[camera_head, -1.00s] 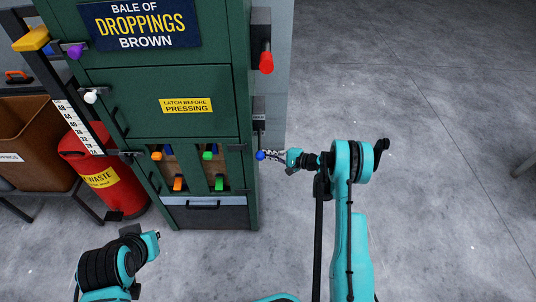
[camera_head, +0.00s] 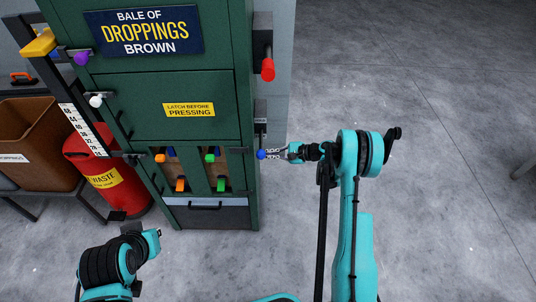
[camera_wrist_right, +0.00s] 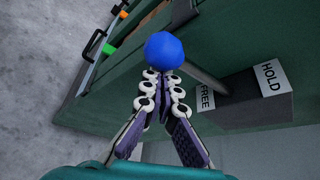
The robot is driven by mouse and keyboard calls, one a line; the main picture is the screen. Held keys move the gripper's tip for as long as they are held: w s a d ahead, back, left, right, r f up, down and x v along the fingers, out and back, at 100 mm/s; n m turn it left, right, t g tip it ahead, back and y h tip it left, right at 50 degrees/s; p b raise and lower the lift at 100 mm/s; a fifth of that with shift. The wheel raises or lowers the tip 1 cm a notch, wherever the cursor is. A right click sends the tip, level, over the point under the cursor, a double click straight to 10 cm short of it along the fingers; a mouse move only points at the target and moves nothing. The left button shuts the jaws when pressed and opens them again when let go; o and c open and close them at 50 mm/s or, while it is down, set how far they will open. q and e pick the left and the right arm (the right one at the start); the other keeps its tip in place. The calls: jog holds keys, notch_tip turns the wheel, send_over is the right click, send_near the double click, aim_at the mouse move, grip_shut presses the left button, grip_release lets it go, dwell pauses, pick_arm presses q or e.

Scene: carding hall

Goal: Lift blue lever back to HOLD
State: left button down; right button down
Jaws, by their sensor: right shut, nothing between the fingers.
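The blue lever's ball knob (camera_head: 262,154) sits on the right side of the green press, low on its side. In the right wrist view the blue knob (camera_wrist_right: 171,49) stands at the fingertips, its grey rod running to a dark block with a FREE label (camera_wrist_right: 206,97) and a HOLD label (camera_wrist_right: 271,76). The rod meets the block near FREE. My right gripper (camera_head: 272,154) is shut and empty, its tips at the knob; it also shows in the right wrist view (camera_wrist_right: 164,78). Whether the tips touch the knob I cannot tell. My left arm shows at lower left, but its fingers do not.
A red lever (camera_head: 267,69) is higher on the same side of the green press (camera_head: 215,133). Orange and green levers show on the front. A red waste bin (camera_head: 90,160) and a brown bin (camera_head: 40,125) stand left. The floor at right is clear.

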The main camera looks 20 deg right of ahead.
pick_arm(q)
jog(key=shift+w+r+p, duration=0.1)
jog(key=shift+r+p, duration=0.3)
jog(key=shift+r, duration=0.1)
pick_arm(e)
jog(key=shift+s+a+r+m+g, duration=0.1)
jog(key=shift+s+r+m+g, duration=0.15)
jog(key=shift+r, duration=0.65)
jog(key=shift+s+a+r+m+g, duration=0.15)
jog(key=shift+r+m, duration=0.1)
jog(key=shift+r, duration=0.6)
jog(key=shift+w+d+r, duration=0.1)
